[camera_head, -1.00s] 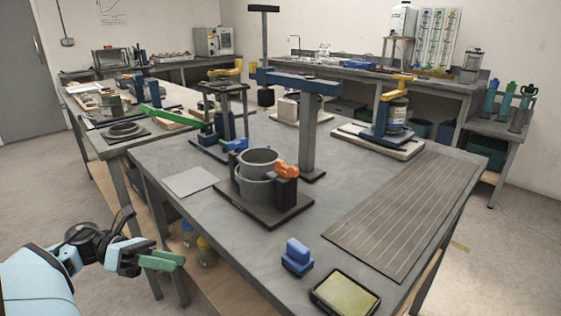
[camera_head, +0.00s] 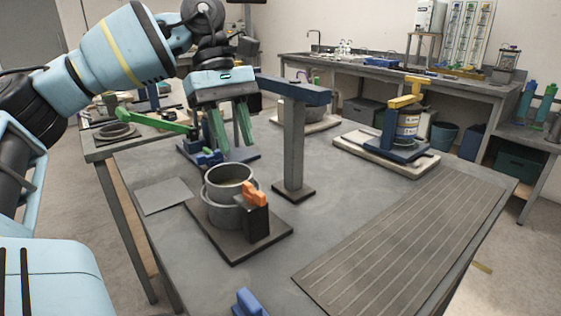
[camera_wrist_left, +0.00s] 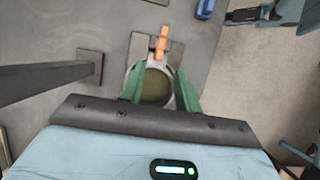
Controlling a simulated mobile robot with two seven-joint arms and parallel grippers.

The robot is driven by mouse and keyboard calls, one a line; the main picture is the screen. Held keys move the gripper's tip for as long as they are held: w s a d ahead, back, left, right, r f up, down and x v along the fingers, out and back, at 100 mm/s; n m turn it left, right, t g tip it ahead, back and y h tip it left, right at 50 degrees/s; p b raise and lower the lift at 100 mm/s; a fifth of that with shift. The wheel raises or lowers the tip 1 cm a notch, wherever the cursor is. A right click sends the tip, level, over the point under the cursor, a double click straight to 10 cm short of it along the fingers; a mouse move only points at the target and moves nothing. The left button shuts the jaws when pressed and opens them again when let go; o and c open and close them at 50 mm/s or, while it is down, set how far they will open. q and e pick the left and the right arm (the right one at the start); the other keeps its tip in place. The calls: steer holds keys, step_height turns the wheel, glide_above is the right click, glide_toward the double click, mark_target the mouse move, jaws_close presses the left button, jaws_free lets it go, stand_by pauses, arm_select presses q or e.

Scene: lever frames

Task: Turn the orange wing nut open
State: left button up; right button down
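The orange wing nut (camera_head: 254,194) sits on a dark block at the right side of a grey round clamp ring (camera_head: 224,208) on a dark base plate (camera_head: 237,249). In the left wrist view the wing nut (camera_wrist_left: 162,42) shows just beyond the round opening. My left gripper (camera_head: 234,148) points down with its green fingers apart and nothing between them. It is above the clamp, clear of the wing nut. In the left wrist view its fingertips (camera_wrist_left: 160,82) frame the ring's opening.
A grey post with a blue crossbar (camera_head: 293,148) stands behind the clamp. A blue-and-yellow press (camera_head: 398,130) is at the back right. A ribbed mat (camera_head: 405,245) covers the right side of the table. A blue object (camera_head: 246,303) lies near the front.

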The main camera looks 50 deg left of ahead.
mark_target(250, 185)
arm_select(q)
steer(key=x, duration=0.7)
steer(key=shift+s+d+f+b, duration=0.1)
steer(key=shift+d+b, duration=0.2)
steer(key=shift+b, duration=0.1)
arm_select(e)
steer(key=shift+s+f, duration=0.25)
steer(key=shift+f, duration=0.15)
arm_select(q)
jaws_close()
arm_select(e)
steer(key=shift+s+f, duration=0.1)
